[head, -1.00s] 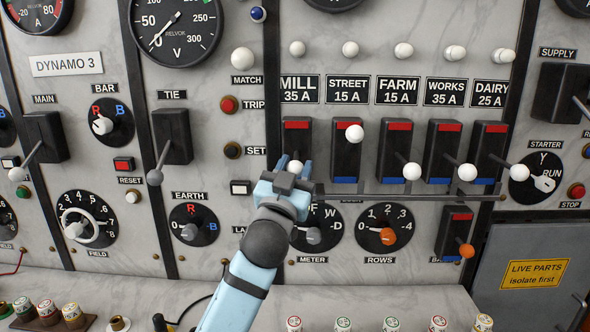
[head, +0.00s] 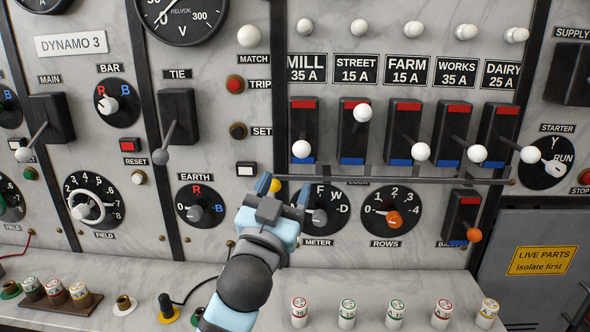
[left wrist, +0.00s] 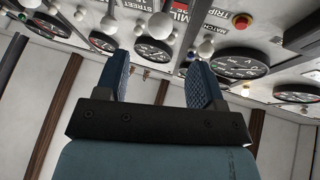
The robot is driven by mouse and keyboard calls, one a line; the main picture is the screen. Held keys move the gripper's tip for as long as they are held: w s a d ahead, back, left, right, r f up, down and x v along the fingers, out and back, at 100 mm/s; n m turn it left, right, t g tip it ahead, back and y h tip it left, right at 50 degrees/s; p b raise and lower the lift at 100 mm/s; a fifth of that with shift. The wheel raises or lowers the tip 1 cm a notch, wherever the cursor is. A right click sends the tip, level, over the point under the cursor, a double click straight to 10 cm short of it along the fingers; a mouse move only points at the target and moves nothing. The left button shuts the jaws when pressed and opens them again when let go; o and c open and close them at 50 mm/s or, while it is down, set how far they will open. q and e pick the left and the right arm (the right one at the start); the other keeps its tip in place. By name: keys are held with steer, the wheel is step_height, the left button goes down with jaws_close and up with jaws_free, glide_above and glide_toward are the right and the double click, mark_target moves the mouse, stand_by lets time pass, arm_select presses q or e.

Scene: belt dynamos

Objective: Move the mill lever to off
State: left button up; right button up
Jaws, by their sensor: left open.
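The mill lever (head: 302,149) stands under the MILL 35 A label (head: 306,68) in the head view. Its white knob is low, in front of the blue lower end of its dark switch body, level with the low knobs to its right. My left gripper (head: 283,190) is open and empty, below and slightly left of the mill knob and apart from it. Its two fingers point up at the panel. In the left wrist view the open fingers (left wrist: 161,80) have nothing between them in their grip. My right gripper is not in view.
The street lever (head: 363,112) beside it is up at red; the farm lever (head: 421,151) is down at blue. A thin rail (head: 400,178) runs under the switches. The meter dial (head: 319,215) is right of my gripper. Several fuses (head: 348,312) stand on the ledge.

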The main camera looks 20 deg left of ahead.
arm_select(q)
steer(key=v, duration=0.4)
steer(key=shift+f, duration=0.1)
stand_by(0.3)
step_height(320, 180, down, 16)
steer(key=g+h, duration=0.2)
steer(key=g, duration=0.2)
steer(key=s+f+g, duration=0.3)
steer(key=s+f, duration=0.4)
steer(key=f, duration=0.4)
steer(key=s+f+g+h, duration=0.1)
steer(key=s+f+g, duration=0.2)
steer(key=s+f, duration=0.55)
steer(key=s+f+g, duration=0.3)
steer(key=s+f, duration=0.2)
steer(key=f, duration=0.8)
step_height(320, 180, up, 13)
steer(key=p, duration=1.3)
steer(key=shift+w+a+m+t+p, duration=0.3)
steer(key=shift+w, duration=0.2)
steer(key=shift+r, duration=0.15)
